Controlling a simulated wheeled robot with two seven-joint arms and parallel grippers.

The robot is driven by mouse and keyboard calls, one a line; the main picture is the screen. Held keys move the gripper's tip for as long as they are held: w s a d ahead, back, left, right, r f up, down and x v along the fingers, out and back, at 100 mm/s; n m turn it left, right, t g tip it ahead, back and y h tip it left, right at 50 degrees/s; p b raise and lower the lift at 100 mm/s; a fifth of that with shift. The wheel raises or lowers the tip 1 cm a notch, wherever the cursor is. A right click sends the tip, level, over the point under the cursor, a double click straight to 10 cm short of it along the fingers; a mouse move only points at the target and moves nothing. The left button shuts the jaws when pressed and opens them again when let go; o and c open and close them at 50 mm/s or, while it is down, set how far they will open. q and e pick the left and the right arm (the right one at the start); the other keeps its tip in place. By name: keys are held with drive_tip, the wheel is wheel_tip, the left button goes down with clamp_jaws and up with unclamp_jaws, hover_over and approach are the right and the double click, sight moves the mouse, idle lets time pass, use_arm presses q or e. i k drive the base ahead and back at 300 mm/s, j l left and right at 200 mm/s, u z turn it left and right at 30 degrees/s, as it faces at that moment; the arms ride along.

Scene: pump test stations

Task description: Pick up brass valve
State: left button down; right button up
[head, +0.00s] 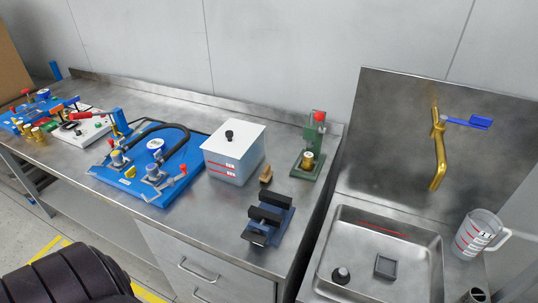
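Several brass-coloured parts show, and I cannot tell for sure which is the brass valve. Small brass fittings (37,134) stand at the far left of the bench, beside a white device with a red handle. A brass cylinder (308,160) sits on the green press-like stand (312,143). A small tan or brass piece (266,174) rests on the bench between the white-lidded tank and the blue vise. A brass tap (438,150) with a blue lever is mounted above the sink. Neither of my grippers is in view.
The steel bench (205,190) carries a blue pump board (150,165), a white-lidded tank (236,150) and a blue vise (268,218). The sink (425,240) is at right, with a clear jug (478,233) beside it. Drawers (190,265) sit below the bench.

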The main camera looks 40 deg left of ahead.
sight(308, 157)
drive_tip(key=u, duration=0.8)
